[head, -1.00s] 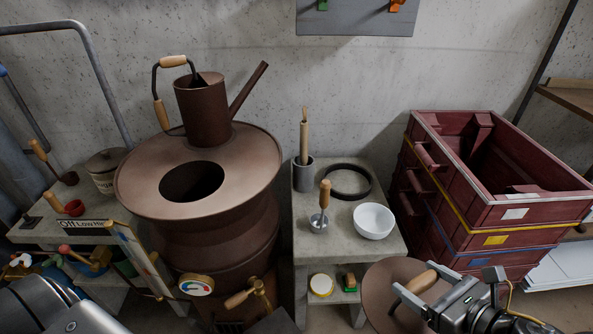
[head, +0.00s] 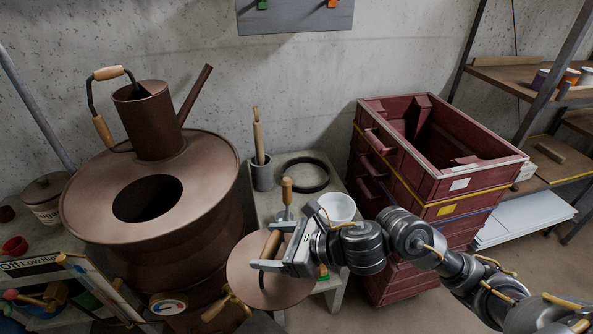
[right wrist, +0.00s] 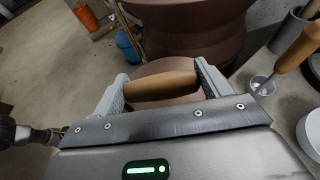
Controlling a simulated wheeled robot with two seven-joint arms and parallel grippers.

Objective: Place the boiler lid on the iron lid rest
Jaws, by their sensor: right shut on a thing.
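The boiler lid (head: 268,291) is a round brown disc with a wooden handle (right wrist: 160,84). My right gripper (head: 270,252) is shut on that handle and holds the lid in front of the small concrete table, below its top. The iron lid rest (head: 303,174) is a dark ring lying empty on the back of the table. It is behind and a little right of my right gripper in the head view. The brown boiler (head: 200,203) stands on the left, its round top opening uncovered. My left gripper is not in view.
On the concrete table (head: 268,203) stand a grey pot with a wooden tool (head: 262,176), a wooden-handled tool (head: 287,192) and a white bowl (head: 339,207), close to my right gripper. Stacked red crates (head: 441,182) stand to the right. A watering can (head: 147,121) sits on the boiler.

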